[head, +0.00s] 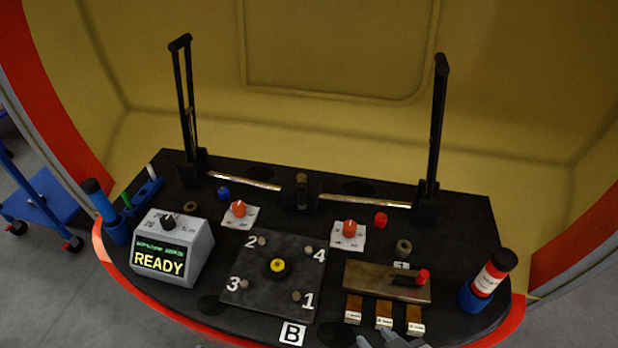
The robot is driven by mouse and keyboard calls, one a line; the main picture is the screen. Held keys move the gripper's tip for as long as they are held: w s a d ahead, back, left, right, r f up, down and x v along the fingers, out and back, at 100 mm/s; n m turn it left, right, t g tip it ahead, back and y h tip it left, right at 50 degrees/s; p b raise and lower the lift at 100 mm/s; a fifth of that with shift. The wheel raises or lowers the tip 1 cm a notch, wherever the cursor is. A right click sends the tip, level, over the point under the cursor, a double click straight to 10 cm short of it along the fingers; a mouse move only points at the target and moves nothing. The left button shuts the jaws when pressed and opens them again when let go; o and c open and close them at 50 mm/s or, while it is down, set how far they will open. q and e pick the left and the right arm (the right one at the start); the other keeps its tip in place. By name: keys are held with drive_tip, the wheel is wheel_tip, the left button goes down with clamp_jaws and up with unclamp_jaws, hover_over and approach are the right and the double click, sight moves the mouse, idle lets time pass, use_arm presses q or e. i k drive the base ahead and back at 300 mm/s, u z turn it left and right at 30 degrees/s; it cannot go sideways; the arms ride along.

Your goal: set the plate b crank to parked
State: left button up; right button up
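A black crank (405,281) with a red knob (423,276) lies on a brass plate (370,280) at the right of the black table. Its arm points right, with the knob at the plate's right end. A dark square plate (262,300) with bolts numbered 1 to 4 and a yellow-centred hub (278,266) lies left of it. A white B label (292,333) lies at its front edge. I cannot tell which plate the B names. My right gripper (393,341) shows only in part at the bottom edge, in front of the brass plate, apart from the crank. My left gripper is out of view.
Several small brass blocks (384,314) stand between my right gripper and the brass plate. A grey READY box (172,247) stands left. A red-and-white bottle (490,278) stands right. Two orange knobs (239,208) (349,228) and tall black levers (436,130) stand behind.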

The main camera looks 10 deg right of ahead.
sight(300, 178)
drive_tip(key=z, duration=1.85)
drive_tip(key=k, duration=1.1)
drive_tip(key=u, duration=1.15)
drive_tip(key=i, duration=0.5)
drive_tip(key=u, duration=0.05)
drive_tip(key=k, duration=0.5)
drive_tip(key=u, duration=0.6)
drive_tip(key=i, duration=1.1)
drive_tip(key=z, duration=0.1)
